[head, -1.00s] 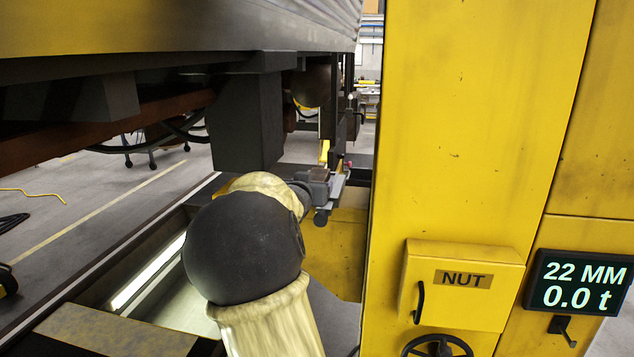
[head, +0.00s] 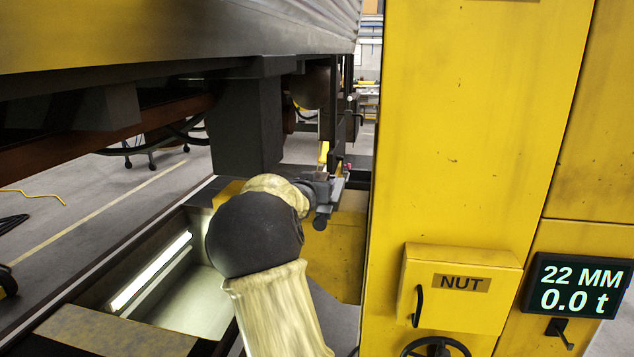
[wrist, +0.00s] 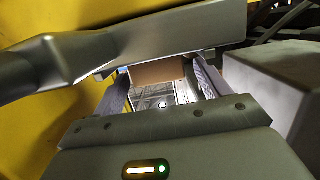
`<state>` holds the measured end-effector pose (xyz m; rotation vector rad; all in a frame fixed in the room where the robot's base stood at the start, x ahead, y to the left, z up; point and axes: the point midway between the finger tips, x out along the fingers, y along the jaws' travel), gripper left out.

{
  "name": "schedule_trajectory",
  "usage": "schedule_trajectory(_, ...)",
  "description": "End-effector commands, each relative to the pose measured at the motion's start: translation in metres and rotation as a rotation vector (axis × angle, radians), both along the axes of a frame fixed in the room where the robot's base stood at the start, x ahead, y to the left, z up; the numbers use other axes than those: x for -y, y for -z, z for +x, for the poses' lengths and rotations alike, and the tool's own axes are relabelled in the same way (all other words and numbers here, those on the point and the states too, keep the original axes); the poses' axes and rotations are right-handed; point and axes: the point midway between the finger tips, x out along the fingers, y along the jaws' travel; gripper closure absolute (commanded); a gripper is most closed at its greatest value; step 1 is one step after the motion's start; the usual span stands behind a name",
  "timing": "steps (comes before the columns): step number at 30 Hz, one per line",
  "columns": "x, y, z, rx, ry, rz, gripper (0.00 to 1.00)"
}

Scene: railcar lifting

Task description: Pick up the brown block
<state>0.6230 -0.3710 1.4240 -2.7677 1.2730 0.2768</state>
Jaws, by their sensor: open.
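The brown block (wrist: 158,72) shows in the wrist view as a flat tan-brown face between the far ends of my two fingers. Its upper part is cut off by a grey metal part (wrist: 150,35) in front of it. My gripper (wrist: 160,80) is open, with a finger at each side of the block and a bright gap below it. I cannot tell whether either finger touches the block. In the head view my gripper (head: 338,190) is small and partly hidden behind my arm, beside the yellow column, and I cannot make out the block there.
A yellow column (head: 460,130) with a NUT box (head: 462,285) and a display reading 22 MM and 0.0 t (head: 580,285) stands close on the right. The dark railcar underside (head: 245,125) hangs overhead at left. A lit pit (head: 165,270) lies below my arm.

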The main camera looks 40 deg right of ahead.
Motion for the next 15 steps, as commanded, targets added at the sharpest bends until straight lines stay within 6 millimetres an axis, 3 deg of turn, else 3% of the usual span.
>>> schedule_trajectory(6,0.023,0.003,0.018,-0.003,0.004,-0.001,0.25)
schedule_trajectory(15,0.025,0.006,0.021,0.001,0.001,0.001,0.25)
